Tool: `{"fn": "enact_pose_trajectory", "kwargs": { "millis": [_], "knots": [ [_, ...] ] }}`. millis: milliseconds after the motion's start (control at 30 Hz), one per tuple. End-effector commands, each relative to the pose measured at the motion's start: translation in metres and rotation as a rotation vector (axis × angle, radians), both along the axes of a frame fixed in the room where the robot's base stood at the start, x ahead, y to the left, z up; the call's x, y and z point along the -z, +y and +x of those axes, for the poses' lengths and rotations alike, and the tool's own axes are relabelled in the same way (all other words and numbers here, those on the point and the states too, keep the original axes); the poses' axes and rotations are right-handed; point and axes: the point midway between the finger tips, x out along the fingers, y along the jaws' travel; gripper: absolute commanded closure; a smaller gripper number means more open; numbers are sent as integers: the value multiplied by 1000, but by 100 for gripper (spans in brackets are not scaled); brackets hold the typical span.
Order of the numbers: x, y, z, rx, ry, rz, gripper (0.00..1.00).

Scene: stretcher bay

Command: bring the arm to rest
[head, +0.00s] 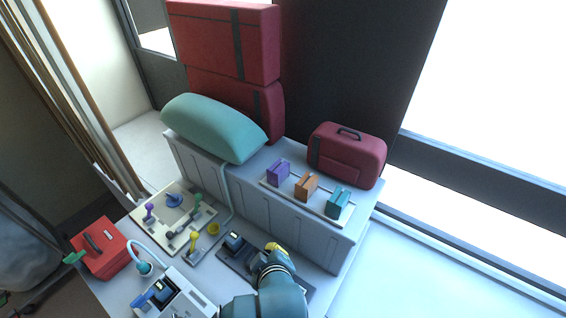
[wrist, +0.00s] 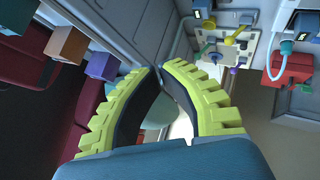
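My gripper (head: 277,248) is at the lower middle of the head view, at the end of my blue-grey arm, above or near the dark tray on the lower counter. In the wrist view its two yellow-green ribbed fingers (wrist: 160,68) curve together and their tips meet or nearly meet. Nothing shows held between the tips. Through the opening behind the tips I see part of a pale teal surface and a bright patch. My arm hides part of the dark tray (head: 230,258).
Purple, orange and teal blocks (head: 306,186) stand on a shelf tray beside a red bag (head: 347,154). A teal pillow (head: 215,127) lies on the cabinet. A pegged board (head: 175,216), a yellow-handled piece (head: 194,240), a red box (head: 100,248) and a white device (head: 172,297) crowd the lower left.

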Motion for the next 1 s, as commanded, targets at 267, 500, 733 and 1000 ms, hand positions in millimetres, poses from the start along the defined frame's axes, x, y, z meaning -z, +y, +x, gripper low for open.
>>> {"fn": "enact_pose_trajectory", "kwargs": {
  "millis": [267, 500, 733, 1000],
  "knots": [
    [-218, -96, 1, 319, -533, 273, 100],
    [-365, -123, -80, 406, -942, 662, 100],
    [-386, -125, -94, 422, -977, 884, 100],
    [-385, -124, -93, 422, -974, 882, 100]
  ]
}}
